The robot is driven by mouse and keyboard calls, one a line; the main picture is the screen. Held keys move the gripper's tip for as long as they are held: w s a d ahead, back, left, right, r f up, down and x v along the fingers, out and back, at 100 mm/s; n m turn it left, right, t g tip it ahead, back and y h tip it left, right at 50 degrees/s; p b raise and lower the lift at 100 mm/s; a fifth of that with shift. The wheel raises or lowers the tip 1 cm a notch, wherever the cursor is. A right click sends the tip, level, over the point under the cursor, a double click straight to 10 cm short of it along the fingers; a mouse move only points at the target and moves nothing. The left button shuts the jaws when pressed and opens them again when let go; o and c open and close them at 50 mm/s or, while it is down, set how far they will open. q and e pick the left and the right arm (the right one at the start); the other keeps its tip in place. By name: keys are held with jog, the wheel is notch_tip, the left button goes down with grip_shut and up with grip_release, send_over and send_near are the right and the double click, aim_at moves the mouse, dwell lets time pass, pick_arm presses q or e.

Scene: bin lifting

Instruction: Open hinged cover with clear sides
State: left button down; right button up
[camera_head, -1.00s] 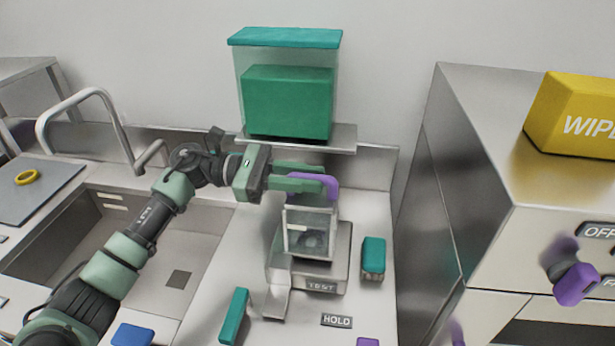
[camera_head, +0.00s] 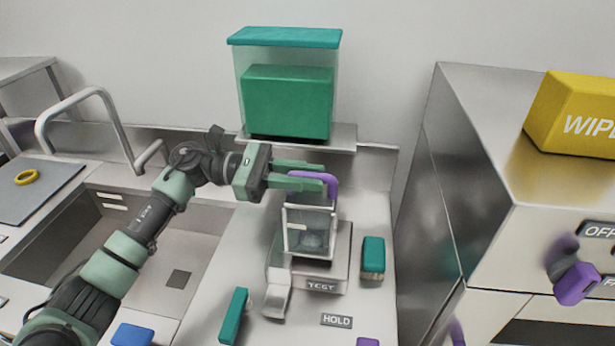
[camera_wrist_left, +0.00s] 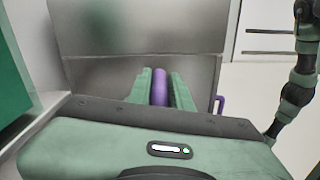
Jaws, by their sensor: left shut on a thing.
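The clear-sided hinged cover (camera_head: 309,243) with pale edges stands over a grey box labelled TEST (camera_head: 321,286) on the counter. A purple handle (camera_head: 333,187) is at its top. My left gripper (camera_head: 310,180) reaches in from the left and is shut on the purple handle. The left wrist view shows the purple bar (camera_wrist_left: 160,87) between the two green fingers (camera_wrist_left: 160,90). Whether the cover is lifted at all is hard to tell. My right gripper does not show; only part of my right arm is at the wrist view's right edge.
A teal-lidded clear container (camera_head: 286,85) stands on a shelf behind. Teal blocks (camera_head: 373,257) (camera_head: 234,316) lie beside the box. A sink (camera_head: 165,250) and faucet (camera_head: 90,110) are left. A steel cabinet (camera_head: 440,190) with a yellow WIPE box (camera_head: 580,120) stands right.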

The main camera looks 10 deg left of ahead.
pick_arm(q)
jog(key=w+r+n+b, duration=0.3)
jog(key=w+n+b, duration=0.2)
jog(key=w, duration=0.4)
jog(key=shift+w+n+b, duration=0.3)
jog(key=shift+w+b, duration=0.1)
jog(key=shift+b, duration=0.35)
jog(key=shift+r, duration=0.1)
jog(key=c, duration=1.3)
grip_release()
